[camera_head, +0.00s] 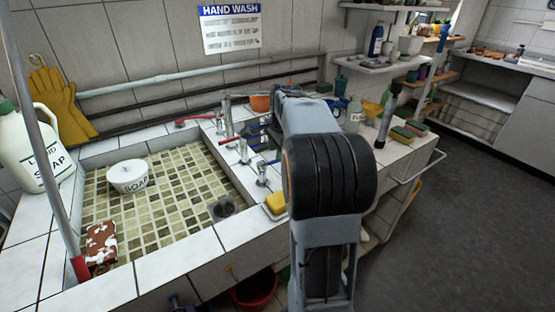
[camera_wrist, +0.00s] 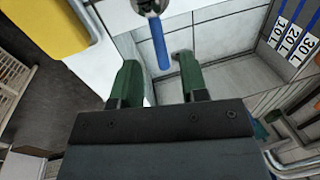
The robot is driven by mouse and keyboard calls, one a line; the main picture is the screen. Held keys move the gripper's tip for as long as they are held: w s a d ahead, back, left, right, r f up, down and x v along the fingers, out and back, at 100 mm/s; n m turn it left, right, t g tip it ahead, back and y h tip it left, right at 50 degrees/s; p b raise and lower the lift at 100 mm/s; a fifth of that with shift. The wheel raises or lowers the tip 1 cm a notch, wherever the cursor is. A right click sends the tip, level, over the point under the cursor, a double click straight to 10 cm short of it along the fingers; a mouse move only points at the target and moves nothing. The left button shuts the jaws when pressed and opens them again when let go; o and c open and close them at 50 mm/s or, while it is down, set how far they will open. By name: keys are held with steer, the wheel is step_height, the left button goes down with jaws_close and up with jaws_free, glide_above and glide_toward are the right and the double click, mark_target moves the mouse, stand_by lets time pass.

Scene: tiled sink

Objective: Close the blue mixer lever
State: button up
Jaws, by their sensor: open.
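The blue mixer lever (camera_wrist: 160,45) hangs from a round metal tap body (camera_wrist: 148,6) in the wrist view. My gripper (camera_wrist: 158,62) is open, with one green finger on each side of the lever's free end. The lever shows in the gap, and I see no clear contact with either finger. In the head view the blue lever (camera_head: 272,161) shows small by the metal tap (camera_head: 263,175) at the sink's right rim. My arm hides most of my gripper there.
A yellow sponge (camera_head: 276,203) lies close to the blue-lever tap. The tiled basin (camera_head: 165,185) holds a white soap bowl (camera_head: 129,176). Bottles (camera_head: 354,114) stand right of my arm. The floor at right is clear.

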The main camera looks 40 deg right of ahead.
mark_target(272, 162)
steer(key=shift+w+f, duration=0.2)
steer(key=shift+f, duration=0.6)
steer(key=shift+w+f, duration=0.15)
steer(key=shift+f, duration=0.6)
jaws_close()
